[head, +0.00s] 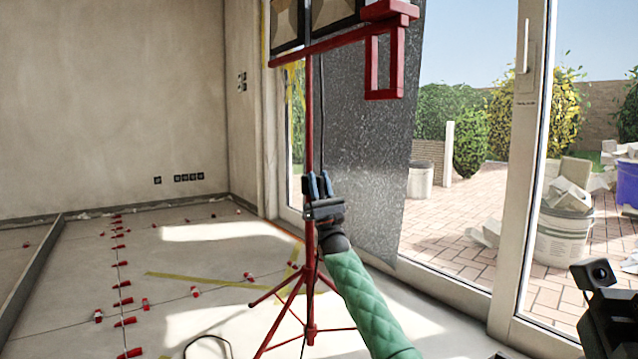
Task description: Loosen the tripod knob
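The red tripod (310,120) stands on the floor in the middle of the head view, its legs spread and a work light on its crossbar. My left gripper (318,184), on the green-sleeved arm, is raised at the tripod's pole about halfway up. Its blue-padded fingers point up, with a narrow gap between them. I cannot tell whether they touch anything. The tripod knob cannot be made out; the gripper may hide it. Part of my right gripper (606,318) shows at the lower right edge, away from the tripod; its fingertips are not clear.
Red levelling clips (123,302) dot the tiled floor at left. A cable (208,340) lies near the tripod's feet. A glazed door frame (512,180) stands at right, with buckets (563,236) and rubble outside. A grey speckled sheet (370,150) hangs behind the tripod.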

